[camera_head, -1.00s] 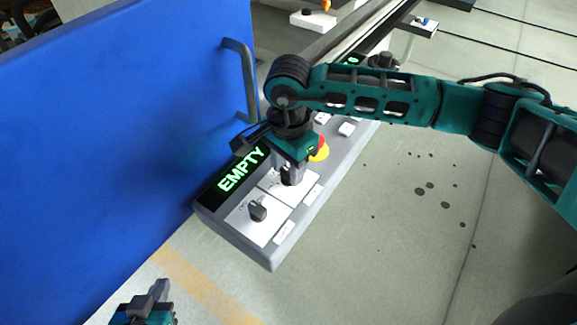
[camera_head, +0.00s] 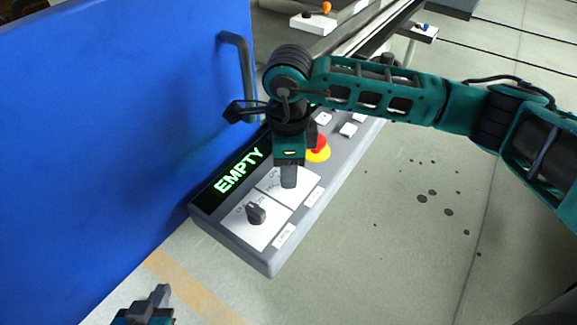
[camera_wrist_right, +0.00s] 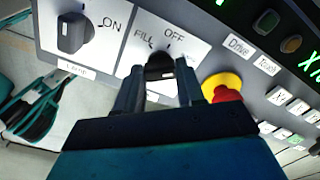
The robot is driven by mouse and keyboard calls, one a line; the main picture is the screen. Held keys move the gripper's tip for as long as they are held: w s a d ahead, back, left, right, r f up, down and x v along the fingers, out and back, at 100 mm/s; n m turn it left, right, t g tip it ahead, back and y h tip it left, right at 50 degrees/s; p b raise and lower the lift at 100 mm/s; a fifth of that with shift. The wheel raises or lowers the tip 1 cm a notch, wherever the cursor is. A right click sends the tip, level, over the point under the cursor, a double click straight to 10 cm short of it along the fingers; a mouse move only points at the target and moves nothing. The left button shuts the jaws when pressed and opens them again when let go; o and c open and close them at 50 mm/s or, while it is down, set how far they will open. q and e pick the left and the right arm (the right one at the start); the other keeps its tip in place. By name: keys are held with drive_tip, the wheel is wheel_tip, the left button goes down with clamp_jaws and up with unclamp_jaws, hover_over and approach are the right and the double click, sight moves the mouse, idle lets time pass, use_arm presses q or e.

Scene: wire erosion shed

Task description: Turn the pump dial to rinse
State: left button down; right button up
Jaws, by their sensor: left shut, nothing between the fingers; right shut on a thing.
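The pump dial (camera_wrist_right: 158,66) is a black knob on a white plate (camera_wrist_right: 140,45) printed FILL and OFF in the right wrist view. Other print on that plate is hidden, and I cannot tell exactly which word the knob points to. My right gripper (camera_wrist_right: 160,80) is shut on this dial, one finger on each side of it. In the head view the right gripper (camera_head: 288,182) points down onto the same plate and hides most of the dial. My left gripper (camera_head: 160,294) is shut and empty at the bottom left, well apart from the panel.
A second black knob (camera_head: 255,213), marked ON, sits beside the dial on the grey panel (camera_head: 233,245). A red and yellow stop button (camera_head: 319,152) is close on the other side. A green display (camera_head: 240,172) reads EMPTY. A blue door (camera_head: 110,130) with a handle (camera_head: 244,75) stands left.

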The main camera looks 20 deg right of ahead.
drive_tip(key=shift+m, duration=0.3)
drive_tip(key=o, duration=1)
drive_tip(key=shift+o, duration=0.2)
drive_tip(key=shift+r, duration=0.1)
wheel_tip(320, 180, up, 13)
idle(0.3)
